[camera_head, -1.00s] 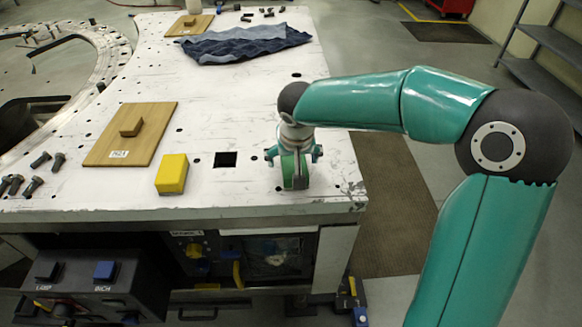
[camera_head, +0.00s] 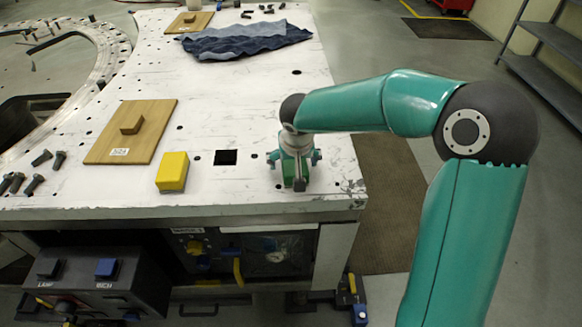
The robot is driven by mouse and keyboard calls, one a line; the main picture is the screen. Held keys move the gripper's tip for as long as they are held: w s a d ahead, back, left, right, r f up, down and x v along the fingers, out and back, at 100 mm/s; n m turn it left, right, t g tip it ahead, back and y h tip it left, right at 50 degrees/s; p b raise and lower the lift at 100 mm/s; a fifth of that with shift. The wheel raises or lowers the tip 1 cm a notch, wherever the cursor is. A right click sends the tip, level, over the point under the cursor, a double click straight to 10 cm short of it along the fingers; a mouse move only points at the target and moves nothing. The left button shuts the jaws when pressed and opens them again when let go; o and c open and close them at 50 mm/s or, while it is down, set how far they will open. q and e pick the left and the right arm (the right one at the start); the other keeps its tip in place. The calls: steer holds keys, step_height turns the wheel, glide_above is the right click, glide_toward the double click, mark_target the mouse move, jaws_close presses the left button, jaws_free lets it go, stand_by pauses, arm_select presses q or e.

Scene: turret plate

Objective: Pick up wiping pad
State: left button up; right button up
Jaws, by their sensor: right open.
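A yellow block (camera_head: 172,171), which looks like the wiping pad, sits on the white plate (camera_head: 240,110) near its front edge. My right gripper (camera_head: 295,184) points down over the front right part of the plate, to the right of the yellow block and well apart from it. The gripper is open, and I see nothing held in it. I cannot tell how high its fingertips are above the plate. My left gripper is not in view.
A wooden board (camera_head: 105,150) with a small block on it lies left of the yellow block. A square hole (camera_head: 225,157) lies between block and gripper. Bolts (camera_head: 33,185) lie at the left. A blue cloth (camera_head: 240,43) lies farther back.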

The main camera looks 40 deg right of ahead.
steer(key=shift+f+b, duration=0.15)
steer(key=shift+b, duration=0.2)
stand_by(0.4)
steer(key=c, duration=1.3)
